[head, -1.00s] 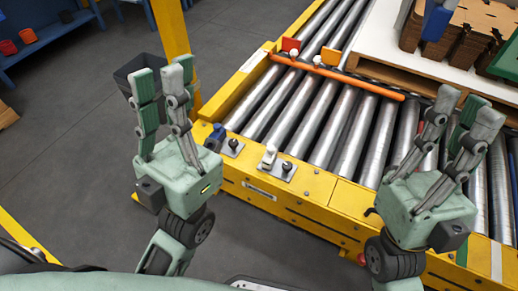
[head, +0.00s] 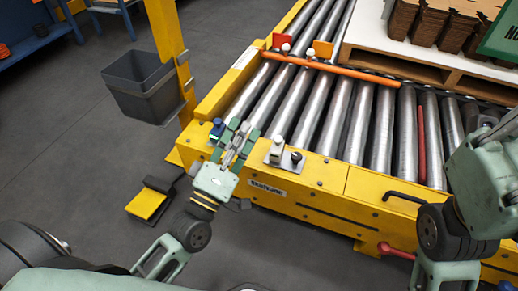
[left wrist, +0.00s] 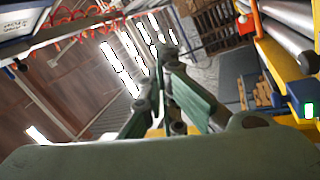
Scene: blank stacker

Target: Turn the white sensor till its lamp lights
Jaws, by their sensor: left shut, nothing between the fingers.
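The white sensor (head: 277,147) stands on a small grey plate with a black knob, on the yellow side rail of the roller conveyor in the head view. I cannot make out a lit lamp on it. My left gripper (head: 240,126) is shut and empty, just left of the white sensor and apart from it, pointing toward the rollers. It covers part of a second plate with a blue sensor (head: 217,129). In the left wrist view the left fingers (left wrist: 158,62) come together. My right gripper (head: 510,125) is cut off by the right edge, so its jaws cannot be judged.
An orange bar (head: 330,68) crosses the rollers. Red (head: 282,41) and orange (head: 322,48) plates stand behind it. A pallet with cardboard (head: 440,20) is at the back right. A grey bin (head: 145,85) hangs by the yellow post (head: 166,30). A black handle (head: 403,197) sticks out of the rail.

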